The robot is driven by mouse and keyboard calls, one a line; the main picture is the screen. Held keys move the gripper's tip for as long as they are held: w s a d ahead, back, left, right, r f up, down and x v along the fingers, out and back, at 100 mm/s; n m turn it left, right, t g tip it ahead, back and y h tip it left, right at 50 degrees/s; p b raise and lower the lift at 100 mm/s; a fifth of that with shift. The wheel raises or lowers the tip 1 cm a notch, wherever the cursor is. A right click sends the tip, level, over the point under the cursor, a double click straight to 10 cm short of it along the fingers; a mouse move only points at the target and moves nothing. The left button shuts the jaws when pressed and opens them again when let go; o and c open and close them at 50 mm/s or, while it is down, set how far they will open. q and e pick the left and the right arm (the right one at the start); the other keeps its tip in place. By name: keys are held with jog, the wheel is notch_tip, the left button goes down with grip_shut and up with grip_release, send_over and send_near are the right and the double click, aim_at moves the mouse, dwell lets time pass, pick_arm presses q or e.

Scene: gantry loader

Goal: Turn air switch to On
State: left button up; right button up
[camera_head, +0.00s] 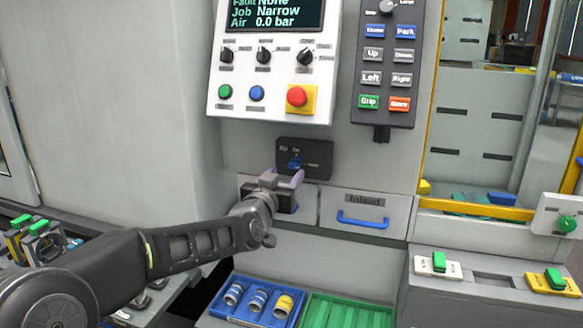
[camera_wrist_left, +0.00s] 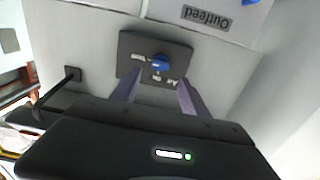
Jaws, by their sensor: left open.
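The air switch is a dark plate (camera_head: 318,158) with a blue knob (camera_head: 294,163), set in the grey wall below the button panel. In the left wrist view, upside down, the blue knob (camera_wrist_left: 161,63) sits on the plate (camera_wrist_left: 130,48), with small white labels around it. The knob's exact pointing is too small to tell. My left gripper (camera_head: 288,177) is open just in front of the plate. In the left wrist view its fingertips (camera_wrist_left: 163,80) stand apart, one to each side of the knob and short of it; contact is not visible. My right gripper is not in view.
The display (camera_head: 265,14) reads Air 0.0 bar. Below the switch are a drawer with a blue handle (camera_head: 362,221) and, behind my gripper, a drawer labelled Outfeed (camera_wrist_left: 207,17). A blue tray (camera_head: 240,312) and a green tray (camera_head: 345,310) lie lower. A button pendant (camera_head: 386,60) hangs at right.

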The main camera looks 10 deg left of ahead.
aim_at(293, 165)
pick_arm(q)
jog(key=w, duration=0.2)
jog(key=w+p, duration=0.1)
jog(key=w, duration=0.2)
jog(key=shift+w+d, duration=0.2)
jog(key=shift+w, duration=0.15)
jog(key=shift+c, duration=0.5)
grip_shut()
